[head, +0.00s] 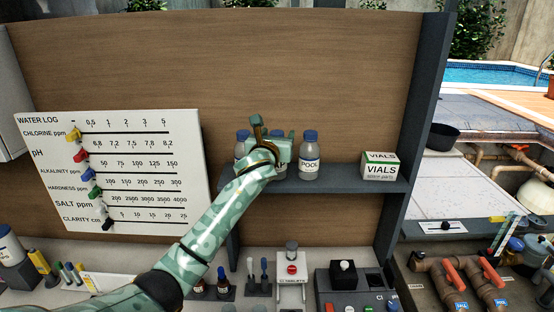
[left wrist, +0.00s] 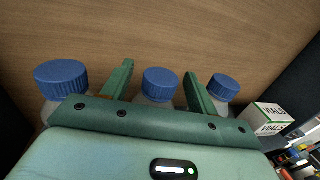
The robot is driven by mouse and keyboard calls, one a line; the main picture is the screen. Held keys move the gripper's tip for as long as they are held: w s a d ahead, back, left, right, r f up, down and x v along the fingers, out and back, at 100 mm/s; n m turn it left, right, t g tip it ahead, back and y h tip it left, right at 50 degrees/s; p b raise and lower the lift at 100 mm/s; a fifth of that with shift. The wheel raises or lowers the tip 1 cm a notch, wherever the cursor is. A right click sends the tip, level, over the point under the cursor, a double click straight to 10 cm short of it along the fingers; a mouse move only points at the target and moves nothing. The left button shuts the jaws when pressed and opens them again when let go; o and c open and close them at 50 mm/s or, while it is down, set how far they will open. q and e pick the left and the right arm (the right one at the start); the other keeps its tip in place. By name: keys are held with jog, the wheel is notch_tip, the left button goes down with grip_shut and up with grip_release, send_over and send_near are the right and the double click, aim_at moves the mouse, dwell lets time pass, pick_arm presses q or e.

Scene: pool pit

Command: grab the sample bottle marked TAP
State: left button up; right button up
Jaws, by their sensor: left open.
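Three clear bottles with blue caps stand in a row on the grey shelf (head: 345,181). The middle bottle (head: 281,163) is mostly hidden behind my left gripper (head: 268,140); the end of its label shows and seems to read "AP". The right bottle (head: 310,158) is marked POOL. The left bottle (head: 241,147) is partly covered, its label hidden. In the left wrist view, my left gripper (left wrist: 158,80) is open, and the middle bottle's cap (left wrist: 160,84) shows between its two fingers. I cannot tell whether either finger touches it. My right gripper is not in view.
A VIALS box (head: 380,168) stands right of the bottles on the shelf, with a gap between. The WATER LOG board (head: 190,170) stands left of the shelf. Testing devices and small dropper bottles (head: 223,285) crowd the counter below. A back panel (head: 310,70) rises behind the bottles.

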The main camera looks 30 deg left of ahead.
pick_arm(q)
grip_shut()
jog(key=shift+r, duration=0.1)
